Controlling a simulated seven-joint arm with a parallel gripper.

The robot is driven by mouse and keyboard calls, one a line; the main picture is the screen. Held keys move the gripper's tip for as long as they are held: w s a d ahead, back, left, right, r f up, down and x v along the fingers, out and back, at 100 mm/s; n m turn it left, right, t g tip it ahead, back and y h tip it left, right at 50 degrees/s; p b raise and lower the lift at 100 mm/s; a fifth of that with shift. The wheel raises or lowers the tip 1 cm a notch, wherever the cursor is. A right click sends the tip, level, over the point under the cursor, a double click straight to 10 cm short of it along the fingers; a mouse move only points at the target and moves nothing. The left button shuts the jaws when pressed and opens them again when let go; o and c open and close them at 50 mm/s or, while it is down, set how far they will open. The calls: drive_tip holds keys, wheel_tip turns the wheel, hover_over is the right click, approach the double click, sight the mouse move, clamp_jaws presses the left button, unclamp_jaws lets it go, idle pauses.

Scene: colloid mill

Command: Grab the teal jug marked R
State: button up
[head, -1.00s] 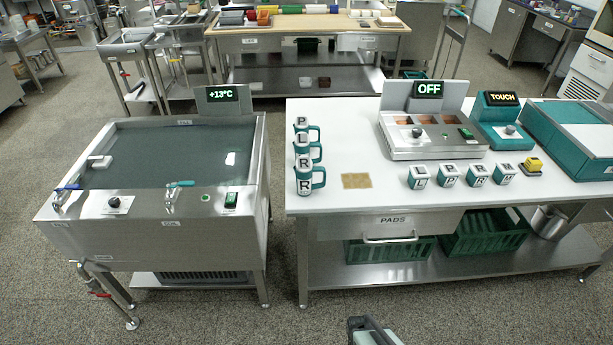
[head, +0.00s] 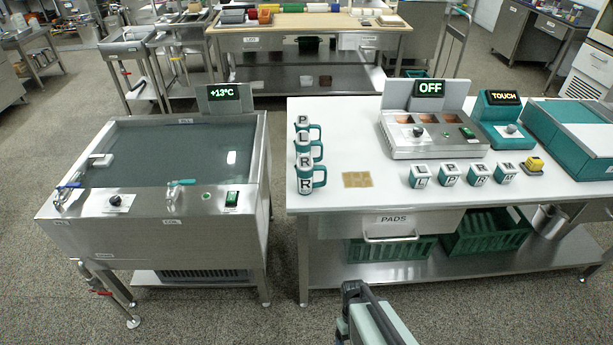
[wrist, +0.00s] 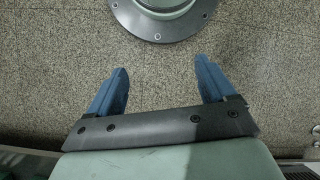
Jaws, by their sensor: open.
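Three teal jugs with white lettered faces stand in a row along the left edge of the white table. The nearest, the jug marked R (head: 305,186), shows R on its top and front, and its handle points right. Behind it stand the jug marked L (head: 303,148) and, farthest, the jug marked P (head: 302,122); their fronts are partly hidden. My gripper (wrist: 162,80) is open and empty over the speckled floor in the wrist view. In the head view, part of my arm shows at the bottom, in front of the table and well apart from the jugs.
A tan pad (head: 357,180) lies right of the jug marked R. Several small teal-and-white lettered blocks (head: 449,175) stand farther right, before the OFF machine (head: 435,140). A steel basin (head: 150,215) stands left, across a floor gap. The PADS drawer (head: 392,224) is under the tabletop.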

drive_tip(key=w+a+r+n+t, duration=0.1)
drive_tip(key=w+r+n, duration=0.2)
drive_tip(key=w+r, duration=0.45)
wheel_tip(320, 180, up, 46)
drive_tip(key=n+t, duration=0.5)
drive_tip(key=n, duration=0.7)
hover_over(304, 161)
wheel_tip(304, 161, down, 8)
drive_tip(key=shift+f, duration=0.2)
drive_tip(key=shift+d+f, duration=0.2)
drive_tip(key=shift+f, duration=1.1)
drive_tip(key=shift+d+f, duration=0.2)
drive_tip(key=shift+f, duration=1.1)
drive_tip(key=shift+s, duration=0.1)
drive_tip(key=c, duration=1.2)
drive_tip(key=shift+c, duration=0.4)
